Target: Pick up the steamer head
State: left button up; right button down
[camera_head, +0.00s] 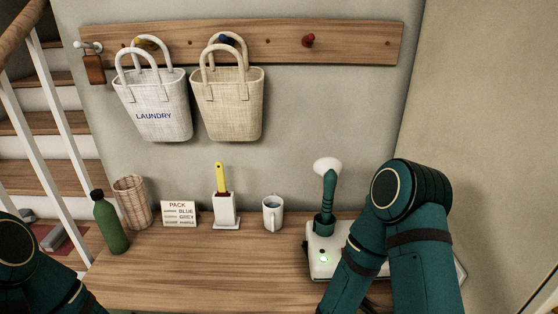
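The steamer head (327,165) is white and rounded, on a dark green ribbed handle (328,192). It stands upright in a green cup-shaped holder (324,224) on a white base unit (321,268) with a lit green light, at the right of the wooden bench. My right arm is bent just right of the steamer and in front of it, hiding much of the base unit. Its gripper is not visible. My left arm shows at the lower left corner, and its gripper is out of the picture.
On the bench (190,275) stand a green bottle (111,228), a wicker basket (133,203), a PACK sign (179,213), a yellow-handled brush in a white holder (224,209) and a mug (273,214). Two bags hang on the peg rail (270,41). The bench's front middle is clear.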

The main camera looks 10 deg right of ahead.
aim_at(329, 169)
jog(key=k+z, duration=0.15)
jog(key=z, duration=0.15)
jog(key=k+l+z, duration=0.15)
jog(key=z, duration=0.5)
jog(key=j, duration=0.1)
